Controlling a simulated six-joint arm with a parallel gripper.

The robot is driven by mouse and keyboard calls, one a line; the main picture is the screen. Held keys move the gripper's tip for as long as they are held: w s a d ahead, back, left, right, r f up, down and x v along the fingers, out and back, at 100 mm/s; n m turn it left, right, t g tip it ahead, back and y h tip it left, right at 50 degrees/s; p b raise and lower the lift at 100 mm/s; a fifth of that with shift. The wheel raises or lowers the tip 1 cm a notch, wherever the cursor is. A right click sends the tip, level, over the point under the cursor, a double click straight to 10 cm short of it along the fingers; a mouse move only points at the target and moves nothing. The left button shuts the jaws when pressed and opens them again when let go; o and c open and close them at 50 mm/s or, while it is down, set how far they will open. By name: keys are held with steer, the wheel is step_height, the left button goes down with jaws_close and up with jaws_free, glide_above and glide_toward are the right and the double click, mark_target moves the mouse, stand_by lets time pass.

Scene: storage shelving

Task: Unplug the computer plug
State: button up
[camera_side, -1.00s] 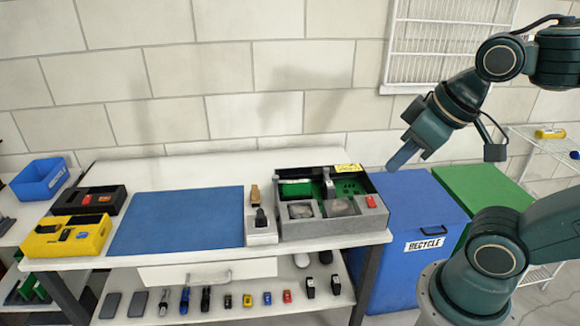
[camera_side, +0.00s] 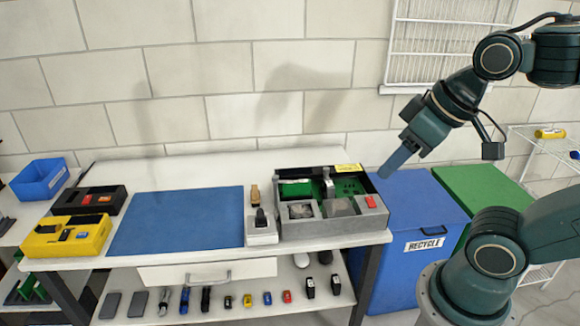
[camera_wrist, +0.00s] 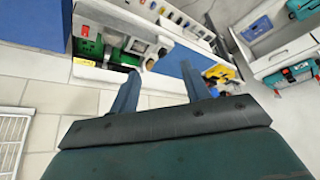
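The open grey computer case (camera_side: 372,218) has a green board inside and sits at the right end of the white table; it also shows at the left of the wrist view (camera_wrist: 118,48). Just left of it, a small white block (camera_side: 262,237) carries a black plug-like piece (camera_side: 261,217), with a tan-handled item (camera_side: 255,195) behind it. I cannot tell for sure which piece is the computer plug. My gripper (camera_side: 386,174) hangs in the air above and right of the case, near the blue bin. In the wrist view its two fingers (camera_wrist: 160,88) are apart with nothing between them.
A blue mat (camera_side: 175,222) covers the table's middle. A yellow case (camera_side: 66,238) and a black case (camera_side: 88,201) sit at its left. The blue recycle bin (camera_side: 420,215) and a green bin (camera_side: 485,190) stand right of the table. Small items line the lower shelf (camera_side: 225,312).

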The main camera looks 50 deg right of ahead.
steer(key=shift+o, duration=0.8)
steer(key=shift+w+r, duration=0.15)
steer(key=shift+w, duration=0.4)
steer(key=m+g, duration=0.6)
steer(key=m, duration=0.3)
glide_above(260, 213)
step_height(260, 213, down, 23)
steer(key=shift+s+f, duration=0.15)
steer(key=shift+f, duration=0.35)
steer(key=shift+f, duration=0.1)
steer(key=shift+f, duration=4.4)
